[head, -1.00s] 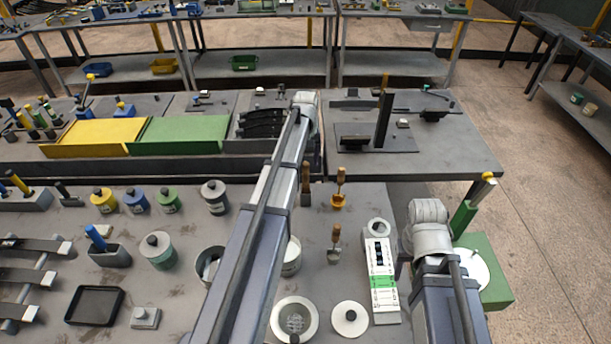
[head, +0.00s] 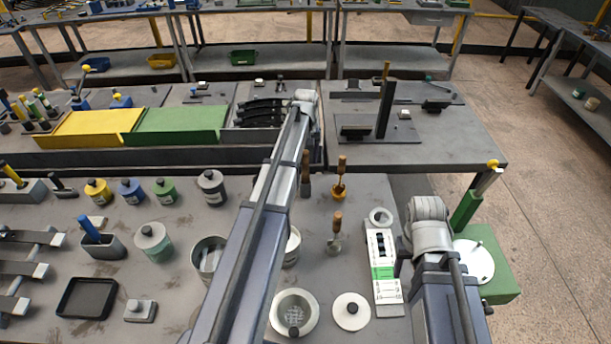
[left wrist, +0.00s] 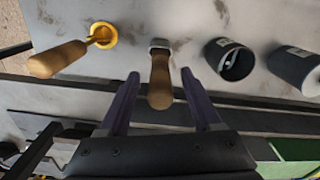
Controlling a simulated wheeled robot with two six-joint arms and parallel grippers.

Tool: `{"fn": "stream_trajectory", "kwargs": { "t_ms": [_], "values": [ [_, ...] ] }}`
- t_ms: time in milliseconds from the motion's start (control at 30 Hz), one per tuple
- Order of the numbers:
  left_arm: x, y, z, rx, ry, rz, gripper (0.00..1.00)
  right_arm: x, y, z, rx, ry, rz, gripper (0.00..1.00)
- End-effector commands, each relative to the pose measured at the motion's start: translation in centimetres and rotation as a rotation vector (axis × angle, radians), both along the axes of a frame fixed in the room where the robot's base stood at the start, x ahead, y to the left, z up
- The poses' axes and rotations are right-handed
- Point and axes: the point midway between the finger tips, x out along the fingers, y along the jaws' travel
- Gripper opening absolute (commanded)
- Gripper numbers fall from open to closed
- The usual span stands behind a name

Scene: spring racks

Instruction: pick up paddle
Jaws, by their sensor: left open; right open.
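A wooden-handled tool, seemingly the paddle, stands at the bench's back edge, its handle (left wrist: 160,82) between the tips of my left gripper (left wrist: 155,75) in the left wrist view. The fingers are open, one on each side, with gaps to the handle. In the head view this tool (head: 306,166) shows just right of my left arm, which hides part of that area. My right gripper is not visible.
Lidded jars (head: 211,188) and an open can (head: 208,258) stand left of my left arm. A white labelled strip (head: 383,270) lies near my right arm. Yellow (head: 85,128) and green (head: 180,125) panels lie behind.

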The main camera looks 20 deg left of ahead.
Motion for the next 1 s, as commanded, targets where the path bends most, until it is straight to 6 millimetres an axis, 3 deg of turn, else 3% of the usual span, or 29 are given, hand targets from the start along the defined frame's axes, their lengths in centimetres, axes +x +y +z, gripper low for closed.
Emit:
{"fn": "stream_trajectory", "kwargs": {
  "t_ms": [33, 200, 533, 1000],
  "values": [
    [-0.1, 0.0, -1.3, 0.000, 0.000, 0.000, 0.66, 0.0, 0.0, -1.3, 0.000, 0.000, 0.000, 0.50],
    [-0.1, 0.0, -3.3, 0.000, 0.000, 0.000, 0.66, 0.0, 0.0, -3.3, 0.000, 0.000, 0.000, 0.50],
    [-0.1, 0.0, -3.5, 0.000, 0.000, 0.000, 0.66, 0.0, 0.0, -3.5, 0.000, 0.000, -0.001, 0.50],
    [-0.1, 0.0, -3.5, 0.000, 0.000, 0.000, 0.14, 0.0, 0.0, -3.5, 0.000, 0.000, -0.001, 0.50]
  ]
}}
